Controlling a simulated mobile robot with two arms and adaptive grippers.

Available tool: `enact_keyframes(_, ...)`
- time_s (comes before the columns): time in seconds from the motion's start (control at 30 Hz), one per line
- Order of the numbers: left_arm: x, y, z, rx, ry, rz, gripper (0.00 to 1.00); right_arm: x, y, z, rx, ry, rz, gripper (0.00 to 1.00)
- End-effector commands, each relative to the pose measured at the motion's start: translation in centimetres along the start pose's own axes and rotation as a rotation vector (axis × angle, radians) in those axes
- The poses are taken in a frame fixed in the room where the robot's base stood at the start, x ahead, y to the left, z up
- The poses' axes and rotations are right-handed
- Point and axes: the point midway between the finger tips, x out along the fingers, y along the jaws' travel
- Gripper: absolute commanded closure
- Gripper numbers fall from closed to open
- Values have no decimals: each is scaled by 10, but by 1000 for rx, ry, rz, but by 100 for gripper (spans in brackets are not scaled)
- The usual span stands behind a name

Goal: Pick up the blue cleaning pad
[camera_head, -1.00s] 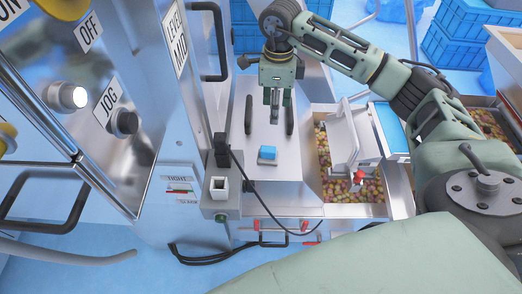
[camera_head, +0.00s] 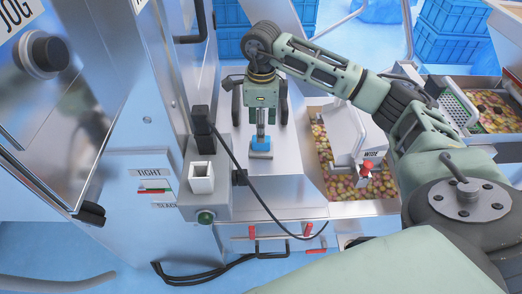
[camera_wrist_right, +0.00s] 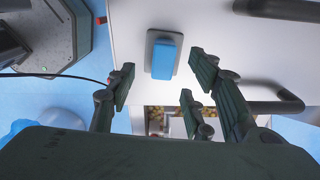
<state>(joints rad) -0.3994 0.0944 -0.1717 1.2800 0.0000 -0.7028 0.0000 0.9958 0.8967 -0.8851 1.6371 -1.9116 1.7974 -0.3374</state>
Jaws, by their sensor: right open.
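The blue cleaning pad (camera_head: 261,144) is a small blue block on a grey base plate. It lies on the light metal top of the machine. In the right wrist view the pad (camera_wrist_right: 164,58) is just beyond the fingertips and roughly between them, nearer the right fingers. My right gripper (camera_head: 261,128) points down right above the pad in the head view and partly covers its top. In the right wrist view my right gripper (camera_wrist_right: 160,82) has its fingers spread, with nothing between them. I cannot tell if a fingertip touches the pad. My left gripper is not in view.
Two dark handles stand on the metal top, one on each side of the gripper. A black cable (camera_head: 240,172) curves past the pad's left side from a grey control box (camera_head: 208,205). Trays of colourful snacks (camera_head: 352,188) lie to the right. Blue crates (camera_head: 453,52) stand behind.

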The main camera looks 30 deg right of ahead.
Motion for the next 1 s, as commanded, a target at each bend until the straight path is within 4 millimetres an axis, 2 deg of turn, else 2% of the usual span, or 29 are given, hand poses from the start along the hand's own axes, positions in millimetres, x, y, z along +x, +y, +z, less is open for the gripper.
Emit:
enact_keyframes(0.27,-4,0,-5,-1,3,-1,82,27,-1,0,-1,1,2,53)
enact_keyframes(0.5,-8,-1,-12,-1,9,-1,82,63,-4,-1,-1,1,3,53)
enact_keyframes(0.77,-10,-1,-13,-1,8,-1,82,67,-4,0,-1,0,1,53)
enact_keyframes(1.0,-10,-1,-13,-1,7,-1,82,67,-4,0,-1,0,1,73)
